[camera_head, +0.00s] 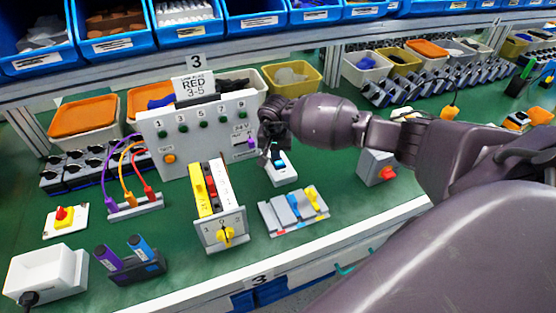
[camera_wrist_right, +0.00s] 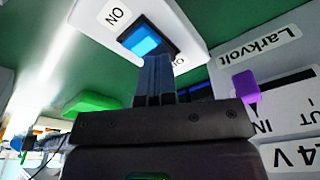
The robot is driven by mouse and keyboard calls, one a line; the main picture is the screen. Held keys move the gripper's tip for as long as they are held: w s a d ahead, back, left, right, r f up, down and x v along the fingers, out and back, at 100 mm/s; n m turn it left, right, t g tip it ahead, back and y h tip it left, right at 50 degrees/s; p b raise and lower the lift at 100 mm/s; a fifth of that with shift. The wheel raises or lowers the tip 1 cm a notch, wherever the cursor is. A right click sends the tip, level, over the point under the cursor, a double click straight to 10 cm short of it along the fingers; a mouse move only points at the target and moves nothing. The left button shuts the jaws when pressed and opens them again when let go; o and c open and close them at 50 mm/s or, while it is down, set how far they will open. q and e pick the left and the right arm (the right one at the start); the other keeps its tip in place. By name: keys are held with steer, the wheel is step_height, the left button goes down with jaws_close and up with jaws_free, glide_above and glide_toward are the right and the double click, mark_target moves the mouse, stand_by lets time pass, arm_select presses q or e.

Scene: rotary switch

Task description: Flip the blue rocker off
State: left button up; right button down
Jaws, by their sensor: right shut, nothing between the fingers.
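The blue rocker (camera_head: 279,163) sits in a black frame on a small white switch box (camera_head: 283,178) on the green bench. In the right wrist view the rocker (camera_wrist_right: 140,40) glows bright blue, with an ON label (camera_wrist_right: 114,14) at its left end. The label at its other end is partly hidden by my fingers. My right gripper (camera_head: 272,150) is above the switch box, shut and empty. In the wrist view its fingertips (camera_wrist_right: 157,60) overlap the end of the rocker away from ON. I cannot tell whether they touch it. My left gripper is not in view.
A white panel (camera_head: 200,152) with green buttons stands close behind the switch. A purple part (camera_wrist_right: 245,87) sticks out of it near my gripper. A block with a yellow rotary knob (camera_head: 227,236) stands front left, and a box with a red knob (camera_head: 377,168) stands to the right.

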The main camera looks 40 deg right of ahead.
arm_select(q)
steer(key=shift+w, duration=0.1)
arm_select(e)
steer(key=shift+f, duration=0.1)
steer(key=shift+r+p, duration=0.4)
steer(key=shift+r, duration=0.4)
steer(key=shift+r+p, duration=0.55)
steer(key=shift+r, duration=0.85)
steer(key=shift+r+p, duration=0.45)
steer(key=shift+r, duration=0.8)
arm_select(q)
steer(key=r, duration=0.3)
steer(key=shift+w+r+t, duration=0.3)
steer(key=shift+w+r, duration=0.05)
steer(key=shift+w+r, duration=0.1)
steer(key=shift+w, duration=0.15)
arm_select(e)
steer(key=shift+s+f, duration=0.1)
